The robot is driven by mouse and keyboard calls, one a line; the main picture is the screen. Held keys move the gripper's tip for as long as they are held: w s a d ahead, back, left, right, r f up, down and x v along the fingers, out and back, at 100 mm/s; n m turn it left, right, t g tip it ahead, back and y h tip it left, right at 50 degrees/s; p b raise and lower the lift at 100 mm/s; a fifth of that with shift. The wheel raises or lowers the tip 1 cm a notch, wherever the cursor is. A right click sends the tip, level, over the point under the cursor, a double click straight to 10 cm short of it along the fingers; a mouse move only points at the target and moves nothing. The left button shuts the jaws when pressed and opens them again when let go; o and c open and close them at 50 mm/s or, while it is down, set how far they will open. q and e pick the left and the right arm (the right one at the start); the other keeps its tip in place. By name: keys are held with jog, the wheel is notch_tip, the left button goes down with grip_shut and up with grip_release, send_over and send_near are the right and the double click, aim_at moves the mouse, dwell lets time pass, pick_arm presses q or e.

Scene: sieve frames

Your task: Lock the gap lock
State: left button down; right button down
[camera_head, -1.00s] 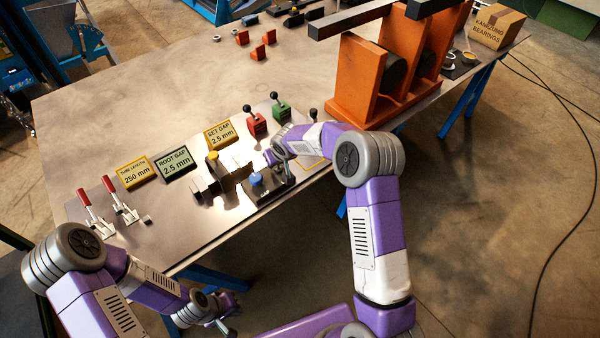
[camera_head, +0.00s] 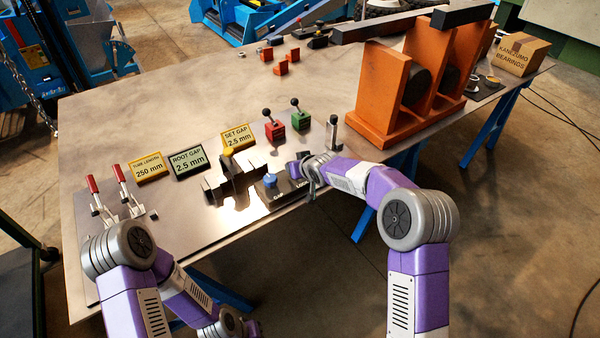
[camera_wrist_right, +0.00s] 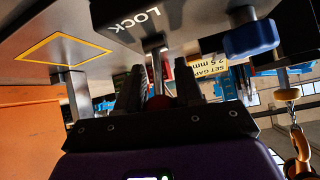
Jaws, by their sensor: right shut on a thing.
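The gap lock is a black block (camera_head: 276,193) at the table's front edge, with a blue knob (camera_head: 270,181) on top. In the right wrist view its face (camera_wrist_right: 128,22) reads LOCK, and the blue knob (camera_wrist_right: 250,38) is at upper right. My right gripper (camera_head: 306,170) is at the block's right, LOCK end. In the wrist view its dark fingers (camera_wrist_right: 146,88) are shut around a metal lever (camera_wrist_right: 157,70) with a dark red knob (camera_wrist_right: 160,102), partly hidden between them. My left gripper (camera_head: 246,328) hangs low at the front, its fingers too unclear to judge.
A stepped metal gap piece (camera_head: 235,182) stands left of the block. Red and green lever boxes (camera_head: 274,130) stand behind it. Sign plates (camera_head: 187,160) and red-handled clamps (camera_head: 95,195) are at left. A large orange frame (camera_head: 385,95) stands at right.

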jog(key=shift+s+f, duration=0.1)
jog(key=shift+f, duration=0.15)
jog(key=c, duration=0.9)
grip_release()
jog(key=shift+o, duration=0.2)
jog(key=shift+r, duration=0.1)
jog(key=shift+s+d+r, duration=0.1)
jog(key=shift+s+r, duration=0.05)
jog(key=shift+r, duration=0.1)
jog(key=p+v, duration=0.1)
jog(key=v, duration=0.6)
jog(key=shift+f, duration=0.1)
